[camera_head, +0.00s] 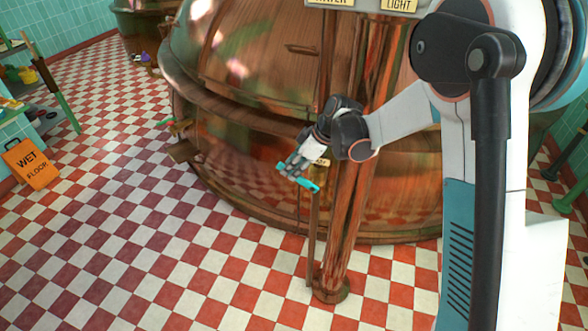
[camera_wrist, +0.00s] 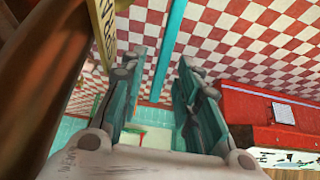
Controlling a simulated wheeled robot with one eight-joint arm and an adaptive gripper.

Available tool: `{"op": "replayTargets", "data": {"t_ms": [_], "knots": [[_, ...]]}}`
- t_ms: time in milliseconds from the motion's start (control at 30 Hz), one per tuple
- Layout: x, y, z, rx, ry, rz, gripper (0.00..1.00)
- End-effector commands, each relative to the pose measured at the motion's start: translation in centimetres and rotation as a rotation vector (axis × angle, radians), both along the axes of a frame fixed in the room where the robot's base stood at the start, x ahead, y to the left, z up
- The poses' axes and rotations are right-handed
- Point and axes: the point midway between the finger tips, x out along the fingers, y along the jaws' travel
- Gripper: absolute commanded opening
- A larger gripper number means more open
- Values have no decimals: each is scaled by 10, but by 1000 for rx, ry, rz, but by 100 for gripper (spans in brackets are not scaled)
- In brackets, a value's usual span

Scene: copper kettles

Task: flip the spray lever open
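My gripper (camera_head: 298,177) is in front of the copper kettle's lower side, left of the copper column, with its turquoise fingertips towards the lower left. In the wrist view my gripper (camera_wrist: 157,66) is open, its two fingers wide apart, and I see nothing held between them. A yellow lettered sign (camera_wrist: 103,25) stands close by at the upper left of the wrist view; its word is only partly in view. A small pale plate (camera_head: 321,161) shows just right of my gripper in the head view. I cannot make out the spray lever clearly in either view.
The copper kettle (camera_head: 240,130) fills the back, and a copper column (camera_head: 347,235) stands just right of my gripper. An orange wet-floor sign (camera_head: 31,164) is at the far left. The checkered floor (camera_head: 130,230) is clear. A turquoise bar (camera_wrist: 170,45) crosses behind my fingers.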

Motion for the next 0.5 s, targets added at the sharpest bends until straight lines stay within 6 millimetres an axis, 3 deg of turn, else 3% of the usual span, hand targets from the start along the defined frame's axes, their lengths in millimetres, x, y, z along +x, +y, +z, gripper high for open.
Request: {"op": "replayTargets", "data": {"t_ms": [300, 500], "knots": [[0, 0, 59, 0, 0, 0, 30], [0, 0, 82, 0, 0, 0, 30]]}}
